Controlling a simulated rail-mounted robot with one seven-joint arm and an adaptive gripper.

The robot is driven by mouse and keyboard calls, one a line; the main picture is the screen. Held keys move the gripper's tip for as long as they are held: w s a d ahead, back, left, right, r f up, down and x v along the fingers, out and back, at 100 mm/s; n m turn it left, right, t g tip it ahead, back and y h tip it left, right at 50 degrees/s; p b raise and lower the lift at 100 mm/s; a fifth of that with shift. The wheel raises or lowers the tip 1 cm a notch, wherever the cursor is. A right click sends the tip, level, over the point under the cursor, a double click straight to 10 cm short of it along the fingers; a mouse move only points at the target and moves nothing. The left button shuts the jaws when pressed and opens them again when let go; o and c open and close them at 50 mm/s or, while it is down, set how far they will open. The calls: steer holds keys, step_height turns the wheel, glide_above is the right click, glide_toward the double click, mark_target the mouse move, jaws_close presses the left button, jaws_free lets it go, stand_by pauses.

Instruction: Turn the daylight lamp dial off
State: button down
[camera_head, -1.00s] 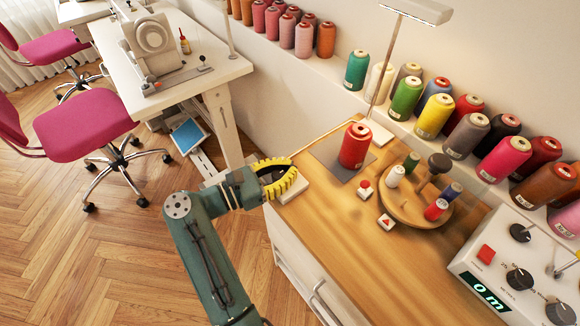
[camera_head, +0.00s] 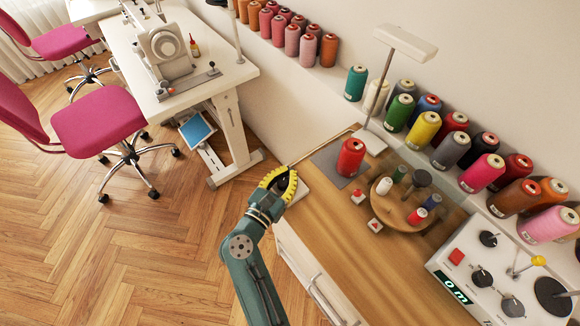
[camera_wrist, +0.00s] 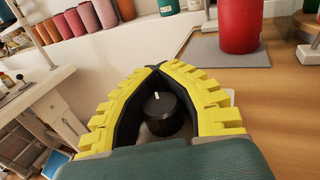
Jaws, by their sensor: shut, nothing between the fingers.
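The daylight lamp has a long white head (camera_head: 405,42) on a thin pole at the back edge of the wooden table. A black round dial (camera_wrist: 158,112) with a white pointer mark shows in the wrist view. It sits on a pale plate, framed by the yellow-padded fingers of my gripper (camera_wrist: 155,68). The fingertips meet beyond the dial in that view, with nothing held between them. I cannot tell whether the fingers touch the dial. In the head view my gripper (camera_head: 285,178) is at the table's left corner and hides the dial.
A red thread spool (camera_head: 351,157) stands on a grey mat right of my gripper. A round wooden spool holder (camera_head: 395,212) and a white control box (camera_head: 455,270) with several knobs lie further right. Spools line the ledge behind. The table's front middle is clear.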

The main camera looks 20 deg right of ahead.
steer(key=shift+t, duration=0.3)
steer(key=c, duration=1.1)
jaws_free()
steer(key=shift+a, duration=0.1)
